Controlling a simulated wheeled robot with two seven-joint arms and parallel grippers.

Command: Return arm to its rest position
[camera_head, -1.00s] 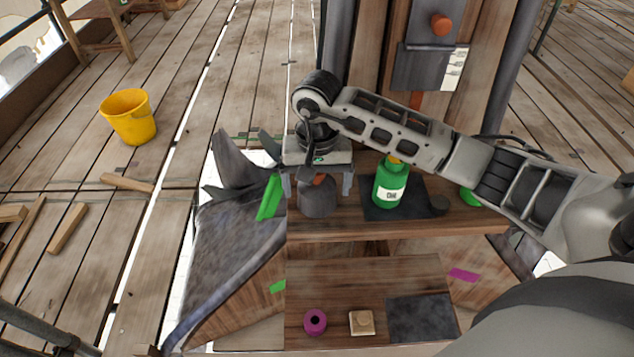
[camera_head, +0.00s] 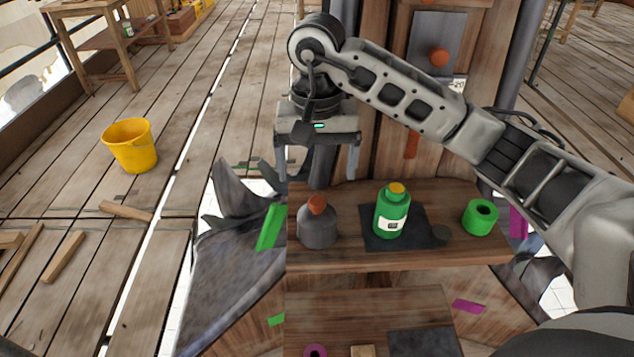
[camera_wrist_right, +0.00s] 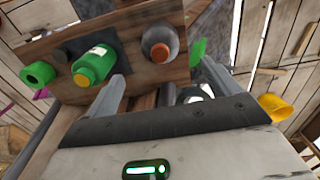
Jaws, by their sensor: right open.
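My right gripper (camera_head: 316,170) is open and empty in the head view. It hangs above and behind the grey flask with an orange stopper (camera_head: 317,225), on the upper wooden shelf (camera_head: 400,257). In the right wrist view its two fingers (camera_wrist_right: 145,95) are spread apart with nothing between them. The flask (camera_wrist_right: 158,42) and a green bottle (camera_wrist_right: 95,65) show past the fingers there. My right arm reaches in from the right, over the shelf. My left gripper is not in view.
The green bottle (camera_head: 391,212) stands on a dark mat, with a green ring (camera_head: 480,217) to its right. A lower shelf (camera_head: 370,310) holds a magenta ring and a pale block. A wooden panel with an orange knob (camera_head: 438,57) stands behind. A yellow bucket (camera_head: 131,146) is on the floor.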

